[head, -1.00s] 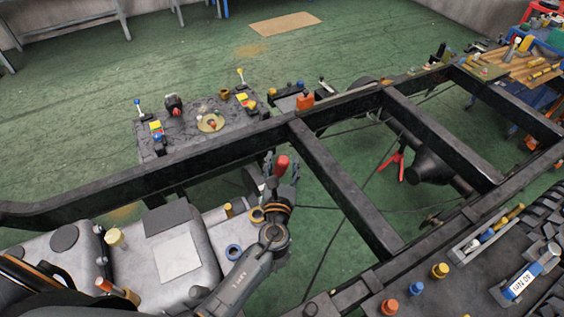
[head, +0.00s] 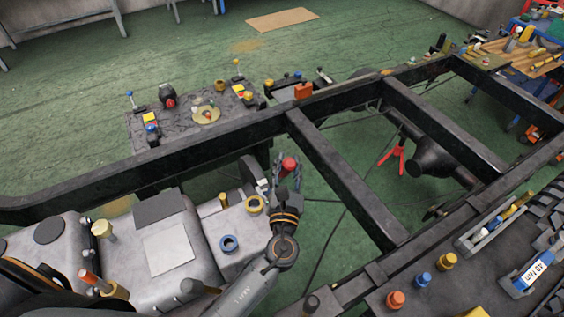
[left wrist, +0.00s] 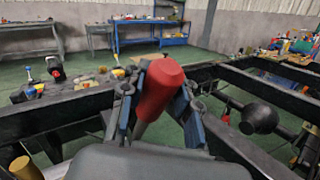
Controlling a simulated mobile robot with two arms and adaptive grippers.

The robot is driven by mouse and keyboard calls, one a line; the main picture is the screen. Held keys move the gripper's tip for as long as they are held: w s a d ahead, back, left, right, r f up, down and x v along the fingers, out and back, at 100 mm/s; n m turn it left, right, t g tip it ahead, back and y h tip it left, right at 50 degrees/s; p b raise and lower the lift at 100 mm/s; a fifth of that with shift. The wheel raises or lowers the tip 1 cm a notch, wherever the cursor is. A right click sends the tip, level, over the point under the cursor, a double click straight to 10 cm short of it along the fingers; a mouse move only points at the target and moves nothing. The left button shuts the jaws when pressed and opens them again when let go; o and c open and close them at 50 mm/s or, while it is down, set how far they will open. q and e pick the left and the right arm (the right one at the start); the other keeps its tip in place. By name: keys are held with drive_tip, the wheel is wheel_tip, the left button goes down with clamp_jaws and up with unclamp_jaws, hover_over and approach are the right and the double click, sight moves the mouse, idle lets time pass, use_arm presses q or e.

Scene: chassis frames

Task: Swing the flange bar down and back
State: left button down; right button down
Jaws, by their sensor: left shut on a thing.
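My left gripper (head: 286,176) is shut on this grip, one finger on each side. Its blue-padded fingers also show in the left wrist view (left wrist: 158,112). The bar's lower end is hidden behind the gripper and my wrist. My right gripper is not in view.
The black chassis frame (head: 335,177) surrounds the gripper on the far and right sides. A grey block with rings and knobs (head: 172,250) lies left of my arm. A dark tray (head: 135,125) with small coloured parts stands beyond the rail. Green floor shows through the frame.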

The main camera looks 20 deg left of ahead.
use_arm(q)
drive_tip(key=shift+m+t, duration=0.4)
drive_tip(key=shift+t, duration=0.2)
drive_tip(key=s+d+f+b, duration=0.1)
drive_tip(key=b, duration=0.1)
drive_tip(key=s+d+f+b, duration=0.1)
drive_tip(key=shift+s+d+f+b, duration=0.15)
drive_tip(key=shift+s+d+b, duration=0.2)
drive_tip(key=c, duration=1)
unclamp_jaws()
drive_tip(key=v, duration=1.2)
drive_tip(key=shift+s, duration=0.1)
